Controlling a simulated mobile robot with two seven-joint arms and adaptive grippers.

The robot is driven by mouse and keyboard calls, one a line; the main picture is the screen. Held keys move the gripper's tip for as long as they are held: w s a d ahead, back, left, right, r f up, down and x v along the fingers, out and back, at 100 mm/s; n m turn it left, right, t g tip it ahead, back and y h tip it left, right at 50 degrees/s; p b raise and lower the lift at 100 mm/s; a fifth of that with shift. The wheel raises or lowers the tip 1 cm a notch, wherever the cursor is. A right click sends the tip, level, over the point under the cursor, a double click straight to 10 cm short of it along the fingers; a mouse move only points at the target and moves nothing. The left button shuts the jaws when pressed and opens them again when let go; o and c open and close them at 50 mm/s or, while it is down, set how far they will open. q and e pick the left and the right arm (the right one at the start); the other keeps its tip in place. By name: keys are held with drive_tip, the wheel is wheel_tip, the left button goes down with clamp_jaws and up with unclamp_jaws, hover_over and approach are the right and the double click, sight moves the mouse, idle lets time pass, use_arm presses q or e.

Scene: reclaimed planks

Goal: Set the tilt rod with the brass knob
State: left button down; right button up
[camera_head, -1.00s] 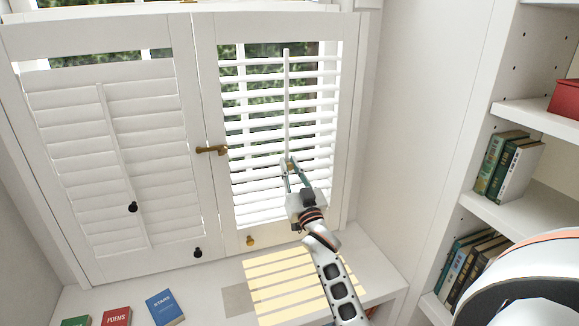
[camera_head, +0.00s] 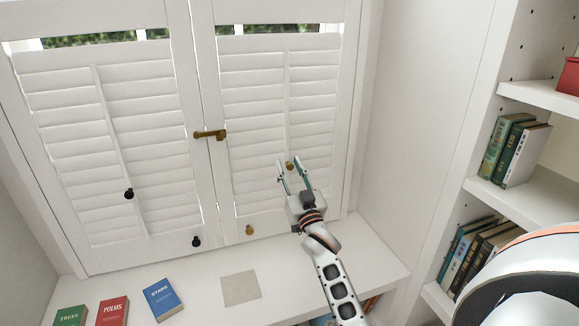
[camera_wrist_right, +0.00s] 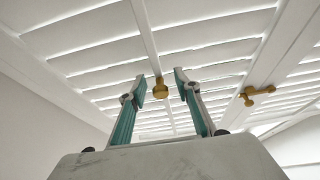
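The right shutter panel has a white tilt rod (camera_head: 287,100) with a brass knob (camera_head: 289,166) low on it. Its slats (camera_head: 252,110) lie closed. My right gripper (camera_head: 283,166) is open just in front of the knob, its fingers apart. In the right wrist view the brass knob (camera_wrist_right: 160,86) shows between the two open fingertips (camera_wrist_right: 160,84), beyond them, with nothing held. The left panel has its own tilt rod (camera_head: 112,150) with a black knob (camera_head: 129,194), and its slats are closed too. My left gripper is not in view.
A brass latch (camera_head: 210,134) crosses the middle stiles; it also shows in the wrist view (camera_wrist_right: 258,94). A black knob (camera_head: 196,241) and brass knob (camera_head: 249,230) sit on the lower rails. Books (camera_head: 160,299) and a grey square (camera_head: 241,288) lie on the sill. Shelves (camera_head: 530,200) stand right.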

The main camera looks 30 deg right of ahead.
drive_tip(key=shift+r, duration=0.15)
drive_tip(key=shift+s, duration=0.1)
drive_tip(key=v, duration=1.1)
drive_tip(key=shift+s+a+f, duration=0.15)
drive_tip(key=shift+s+f, duration=0.1)
drive_tip(key=shift+s, duration=0.05)
